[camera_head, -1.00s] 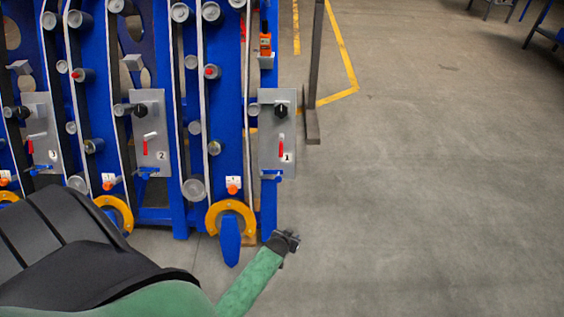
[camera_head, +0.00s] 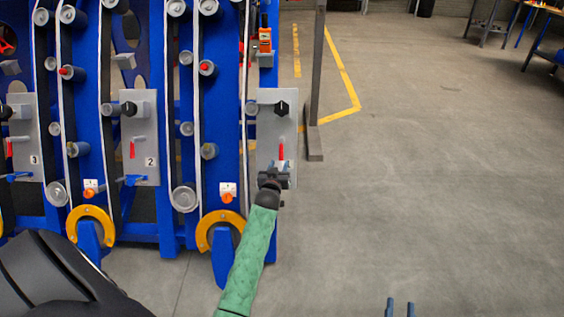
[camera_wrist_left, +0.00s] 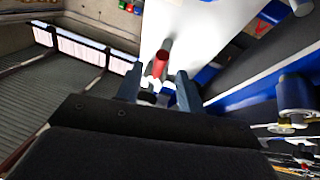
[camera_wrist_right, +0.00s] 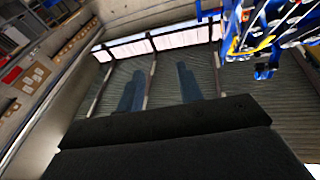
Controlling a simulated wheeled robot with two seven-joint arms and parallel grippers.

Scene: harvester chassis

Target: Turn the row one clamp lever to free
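The row one panel (camera_head: 264,125) is a grey plate with a black knob (camera_head: 281,108) and a red-handled lever (camera_head: 281,150) standing upright below it. My left gripper (camera_head: 274,172) is at the lower part of this panel, just below the red handle, and hides the number label and the blue handle there. In the left wrist view the red handle (camera_wrist_left: 161,63) lies ahead, between the lines of the open fingers (camera_wrist_left: 158,90). I cannot tell if they touch it. My right gripper (camera_wrist_right: 160,88) is open and empty; its fingertips (camera_head: 400,307) show at the bottom of the head view.
Panels two (camera_head: 140,125) and three (camera_head: 24,130) with similar levers stand to the left on the blue frame. A yellow curved guard (camera_head: 219,226) is left of my left forearm. A grey post (camera_head: 317,90) stands behind, right of panel one.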

